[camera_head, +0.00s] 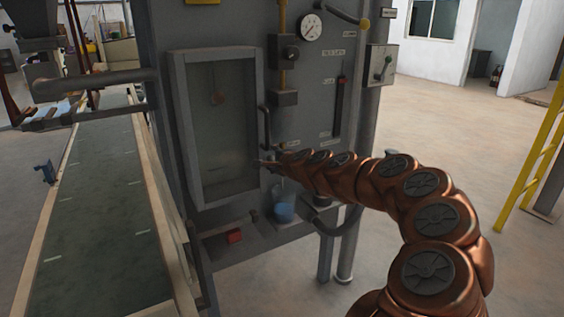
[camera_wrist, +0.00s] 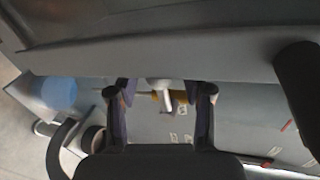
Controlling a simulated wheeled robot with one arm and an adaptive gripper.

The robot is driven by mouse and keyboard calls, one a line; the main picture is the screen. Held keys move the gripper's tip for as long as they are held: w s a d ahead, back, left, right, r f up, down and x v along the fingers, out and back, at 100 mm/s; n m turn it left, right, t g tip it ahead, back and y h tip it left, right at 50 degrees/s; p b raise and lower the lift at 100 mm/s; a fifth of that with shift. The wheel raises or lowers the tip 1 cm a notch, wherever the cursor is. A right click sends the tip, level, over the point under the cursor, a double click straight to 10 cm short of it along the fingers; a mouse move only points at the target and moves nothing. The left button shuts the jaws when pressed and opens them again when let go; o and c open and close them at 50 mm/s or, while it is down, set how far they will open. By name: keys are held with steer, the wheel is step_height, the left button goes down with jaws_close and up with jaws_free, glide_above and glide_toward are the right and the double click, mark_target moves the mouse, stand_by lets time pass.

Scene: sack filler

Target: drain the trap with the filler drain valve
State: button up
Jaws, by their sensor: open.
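My gripper (camera_head: 264,163) is at the filler's front panel, just right of the framed window door. In the wrist view my gripper (camera_wrist: 162,94) is open, with one finger on each side of a small pale fitting (camera_wrist: 155,87) with a yellow lever (camera_wrist: 182,98). This looks like the drain valve; I cannot tell whether the fingers touch it. In the head view my gripper and arm hide it. A blue container (camera_head: 284,207), below my gripper, also shows at the left of the wrist view (camera_wrist: 57,93). I cannot make out the trap for certain.
The window door (camera_head: 217,125) and its dark bar handle (camera_head: 265,128) are close to my gripper. A gauge (camera_head: 311,28) and a red lever (camera_head: 340,93) are higher on the panel. A red block (camera_head: 234,236) is below the window. A conveyor (camera_head: 110,220) runs at left.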

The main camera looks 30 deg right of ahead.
steer(key=v, duration=1.1)
steer(key=shift+s, duration=0.1)
stand_by(0.4)
